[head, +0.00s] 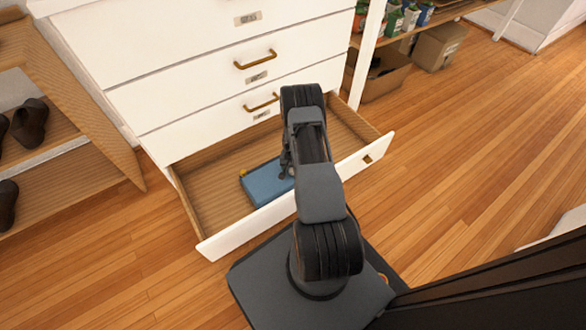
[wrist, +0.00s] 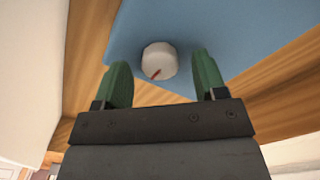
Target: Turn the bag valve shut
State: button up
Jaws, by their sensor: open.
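A blue bag (head: 266,186) lies flat in the open bottom drawer (head: 205,195), partly hidden by my arm in the head view. In the wrist view the blue bag (wrist: 210,30) carries a round white valve knob (wrist: 159,61) with a red mark on it, pointing toward the lower left. My gripper (wrist: 163,75) is open, with a green finger on each side of the valve. The valve sits between the fingers, with a gap to each, and I see no contact. In the head view the gripper is small and mostly hidden by the arm above the bag.
The white chest of drawers (head: 210,45) stands behind, its upper drawers closed. The drawer's white front panel (head: 240,232) is close to my base. A shoe shelf (head: 70,190) is at left, cardboard boxes (head: 437,47) at back right. The wooden floor at right is clear.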

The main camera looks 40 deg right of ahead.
notch_tip(320, 180, up, 13)
jog(key=p, duration=0.5)
jog(key=shift+r, duration=0.1)
jog(key=a+r+n+t+p, duration=0.15)
jog(key=a+r+p, duration=0.35)
jog(key=r, duration=0.9)
jog(key=a+r+n+p, duration=0.25)
jog(key=r+p, duration=0.45)
jog(key=r, duration=0.7)
jog(key=a+r+n+p, duration=0.1)
jog(key=a+r+p, duration=0.4)
jog(key=r, duration=0.9)
jog(key=s+a+r+n+p, duration=0.1)
jog(key=s+a+r+p, duration=0.2)
jog(key=r, duration=0.6)
jog(key=s+a+r+n+t+p, duration=0.1)
jog(key=s+a+r+n+p, duration=0.1)
jog(key=s+r+p, duration=0.5)
jog(key=s+a+r+n+t+p, duration=0.1)
jog(key=s+a+r+p, duration=0.3)
jog(key=r, duration=0.6)
jog(key=shift+s+a+r+n+p, duration=0.3)
jog(key=shift+s+r+n+p, duration=0.1)
jog(key=shift+s+p, duration=0.3)
jog(key=shift+s+a+r, duration=0.1)
jog(key=shift+s, duration=0.05)
jog(key=shift+c, duration=0.2)
